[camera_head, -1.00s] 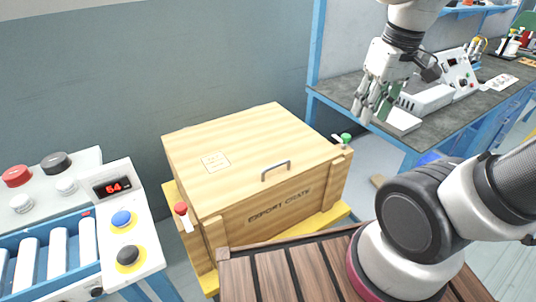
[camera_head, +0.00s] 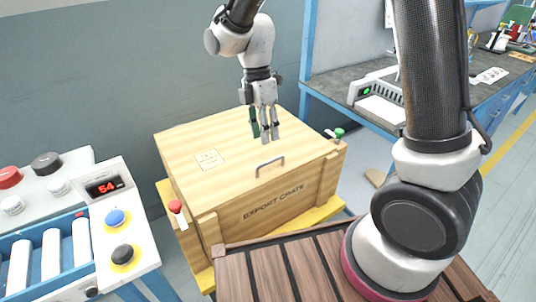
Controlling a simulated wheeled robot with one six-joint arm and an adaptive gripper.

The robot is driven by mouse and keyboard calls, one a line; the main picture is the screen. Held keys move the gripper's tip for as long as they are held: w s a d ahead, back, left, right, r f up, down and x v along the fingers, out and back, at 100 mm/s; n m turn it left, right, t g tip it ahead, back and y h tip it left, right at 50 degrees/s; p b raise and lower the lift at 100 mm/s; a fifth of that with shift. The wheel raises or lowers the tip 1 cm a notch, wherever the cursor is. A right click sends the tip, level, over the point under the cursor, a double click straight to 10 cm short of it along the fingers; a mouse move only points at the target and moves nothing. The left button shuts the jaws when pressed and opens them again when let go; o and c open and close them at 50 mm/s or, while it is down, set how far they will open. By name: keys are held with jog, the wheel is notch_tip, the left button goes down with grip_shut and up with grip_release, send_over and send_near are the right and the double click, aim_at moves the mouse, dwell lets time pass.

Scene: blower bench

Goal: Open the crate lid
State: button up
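The wooden export crate (camera_head: 262,212) stands in the middle of the view. Its lid (camera_head: 190,140) is shut and lies flat. A grey bar handle (camera_head: 270,162) sits on the lid near the front edge. My gripper (camera_head: 268,137) is over the right part of the lid, behind the handle as I see it, with its fingers pointing down. The fingers look apart, and nothing shows between them. The gripper does not touch the handle. A red-knobbed part (camera_head: 175,207) is at the crate's left front corner and a green-knobbed part (camera_head: 339,133) at its right.
The crate rests on a yellow base (camera_head: 318,212). A control panel (camera_head: 130,205) with buttons and a display reading 54 is at the left. A workbench (camera_head: 350,70) with instruments is at the right. A wall stands behind the crate.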

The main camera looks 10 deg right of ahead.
jog(key=f, duration=0.2)
jog(key=s+f, duration=0.1)
jog(key=f, duration=0.4)
jog(key=shift+s+d+f, duration=0.2)
jog(key=shift+d+f, duration=0.05)
jog(key=shift+d, duration=0.05)
grip_shut()
